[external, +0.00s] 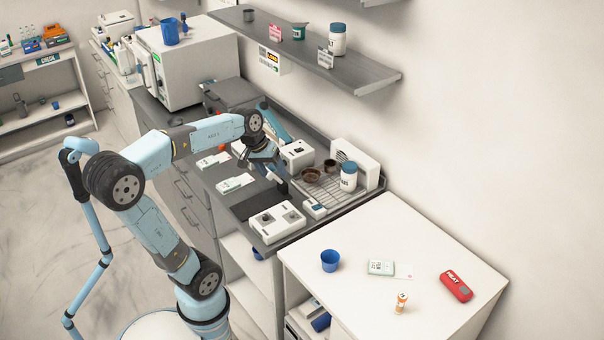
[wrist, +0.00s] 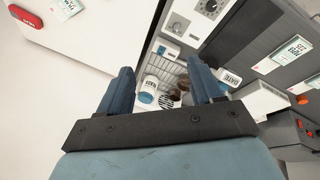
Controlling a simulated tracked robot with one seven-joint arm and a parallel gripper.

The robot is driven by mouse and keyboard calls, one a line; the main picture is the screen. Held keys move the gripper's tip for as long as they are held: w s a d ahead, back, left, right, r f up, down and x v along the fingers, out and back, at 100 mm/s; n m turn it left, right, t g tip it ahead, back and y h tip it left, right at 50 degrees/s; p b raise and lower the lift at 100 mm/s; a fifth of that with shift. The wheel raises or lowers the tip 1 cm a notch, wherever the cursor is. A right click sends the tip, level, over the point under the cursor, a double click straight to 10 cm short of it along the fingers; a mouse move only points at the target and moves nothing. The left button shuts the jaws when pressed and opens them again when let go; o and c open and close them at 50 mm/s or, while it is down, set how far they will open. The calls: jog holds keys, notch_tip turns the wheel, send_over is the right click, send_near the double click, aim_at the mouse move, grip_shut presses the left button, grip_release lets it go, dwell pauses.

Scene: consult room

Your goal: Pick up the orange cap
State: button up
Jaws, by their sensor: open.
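I cannot single out an orange cap for certain. A small orange bottle (external: 401,304) with a pale top stands on the white table at the front right. A small orange-red spot (external: 222,147) shows on the grey counter by the white cards, and one also shows in the wrist view (wrist: 302,99) beside a card. My gripper (external: 281,184) hangs over the grey counter, near the dark mat. In the wrist view my gripper (wrist: 163,78) has its two blue fingers wide apart with nothing between them; the counter items lie beyond. My arm hides part of the counter.
A wire rack (external: 325,187) holds brown dishes (external: 311,175) and a white jar (external: 348,177). A white device (external: 276,221) sits at the counter's front. A blue cup (external: 329,260) and a red pack (external: 456,286) are on the white table (external: 390,220). A shelf (external: 380,78) juts out above.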

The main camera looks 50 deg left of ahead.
jog(key=w+a+n+h, duration=0.1)
jog(key=w+a+n, duration=0.3)
jog(key=w+a, duration=0.3)
jog(key=w+a+n+h, duration=0.2)
jog(key=w+a+n, duration=0.25)
jog(key=a, duration=0.55)
jog(key=n+t+h, duration=0.2)
jog(key=n+t, duration=0.5)
jog(key=n, duration=0.6)
send_over(222, 146)
jog(key=s+a, duration=0.1)
jog(key=s, duration=0.4)
notch_tip(222, 146, down, 19)
jog(key=s+a+f, duration=0.1)
jog(key=s+a, duration=0.1)
jog(key=s+a+f+n, duration=0.1)
jog(key=s+a+f, duration=0.1)
jog(key=s+a+f+n+t, duration=0.1)
jog(key=s+a+f, duration=0.1)
jog(key=shift+s+a+f+n, duration=0.2)
jog(key=shift+s+a+n, duration=0.05)
jog(key=shift+s+a, duration=0.15)
jog(key=shift+x, duration=6.8)
jog(key=shift+a, duration=0.1)
jog(key=shift+c, duration=0.4)
jog(key=c, duration=1)
